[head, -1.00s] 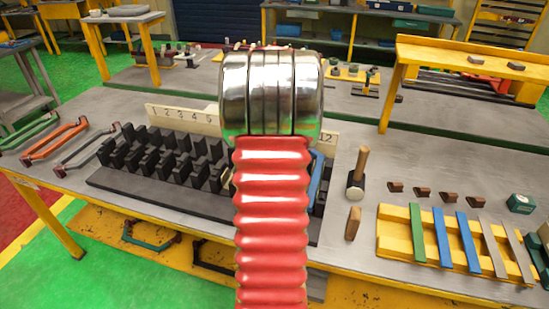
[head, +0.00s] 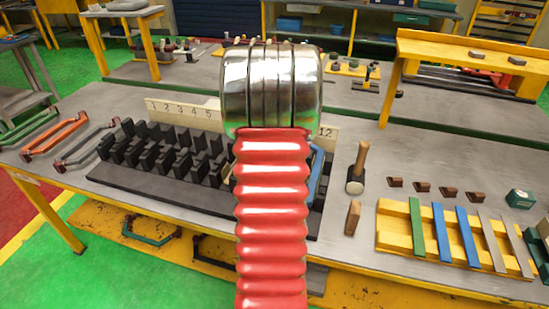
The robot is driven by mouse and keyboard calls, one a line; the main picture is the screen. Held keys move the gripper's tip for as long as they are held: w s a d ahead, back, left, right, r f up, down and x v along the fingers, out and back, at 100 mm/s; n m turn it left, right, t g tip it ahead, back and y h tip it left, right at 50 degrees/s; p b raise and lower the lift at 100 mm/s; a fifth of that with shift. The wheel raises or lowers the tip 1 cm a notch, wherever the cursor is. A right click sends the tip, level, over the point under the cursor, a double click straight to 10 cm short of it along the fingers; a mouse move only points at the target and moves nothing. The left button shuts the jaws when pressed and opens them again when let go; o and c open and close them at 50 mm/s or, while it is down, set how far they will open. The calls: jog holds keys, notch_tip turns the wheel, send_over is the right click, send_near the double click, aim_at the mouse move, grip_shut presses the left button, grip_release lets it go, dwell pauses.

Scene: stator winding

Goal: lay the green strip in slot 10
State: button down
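The green strip (head: 416,232) lies on the left end of the yellow rack (head: 394,226), right of the black slotted block (head: 200,193). Several blue and grey strips lie beside it. The block has a pale number board (head: 183,108) behind it; 1 to 5 and 12 can be read. Slot 10 and its number are hidden behind my red and chrome arm, which fills the middle of the view. A blue piece (head: 316,172) shows in the block just right of my arm. My gripper cannot be seen.
Several brown pieces (head: 422,188) and a dark green box (head: 520,199) lie behind the rack. Green, orange and grey coil frames (head: 55,135) lie at the left.

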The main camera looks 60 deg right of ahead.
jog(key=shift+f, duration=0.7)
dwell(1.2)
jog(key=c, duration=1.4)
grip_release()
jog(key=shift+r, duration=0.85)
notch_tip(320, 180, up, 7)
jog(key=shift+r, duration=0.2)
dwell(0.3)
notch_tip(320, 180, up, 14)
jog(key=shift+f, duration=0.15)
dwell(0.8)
